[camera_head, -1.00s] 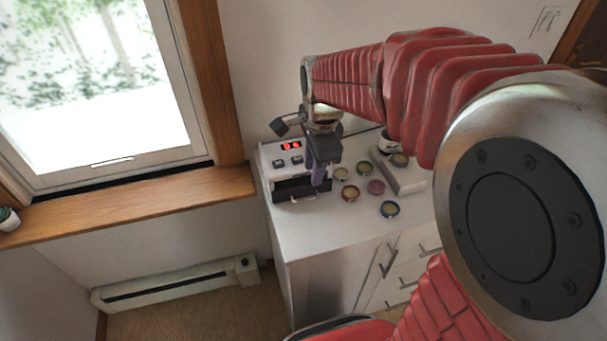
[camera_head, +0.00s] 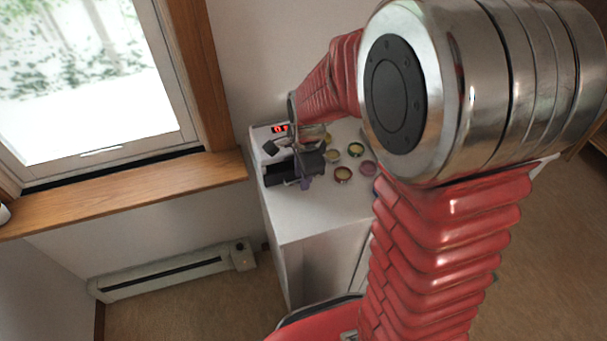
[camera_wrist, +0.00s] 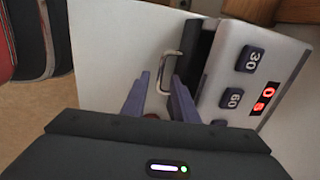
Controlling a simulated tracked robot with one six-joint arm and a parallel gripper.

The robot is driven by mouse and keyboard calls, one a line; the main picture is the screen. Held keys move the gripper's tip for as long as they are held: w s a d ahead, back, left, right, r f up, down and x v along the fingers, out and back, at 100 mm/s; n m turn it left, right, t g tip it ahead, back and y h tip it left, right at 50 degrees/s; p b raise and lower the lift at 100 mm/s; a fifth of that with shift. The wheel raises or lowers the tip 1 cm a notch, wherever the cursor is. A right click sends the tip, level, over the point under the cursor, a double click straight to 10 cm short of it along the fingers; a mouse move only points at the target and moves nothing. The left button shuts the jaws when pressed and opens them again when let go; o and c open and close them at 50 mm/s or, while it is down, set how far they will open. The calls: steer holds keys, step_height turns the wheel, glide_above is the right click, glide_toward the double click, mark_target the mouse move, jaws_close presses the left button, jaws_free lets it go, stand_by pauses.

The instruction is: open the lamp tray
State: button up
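The lamp is a white box (camera_wrist: 243,75) with buttons marked 30 and 60 and a red display; in the head view, the lamp (camera_head: 256,137) stands at the left of the cabinet top, partly behind my arm. In the head view my gripper (camera_head: 300,184) is low at the lamp's front.
Several small round pots, including a yellow-topped pot (camera_head: 355,149) and a red-rimmed pot (camera_head: 343,174), stand right of the lamp on the white cabinet (camera_head: 310,215). A window sill (camera_head: 130,190) lies left, with a heater (camera_head: 165,275) below. The cabinet top in front is clear.

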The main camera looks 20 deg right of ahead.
jaws_close()
stand_by(1.4)
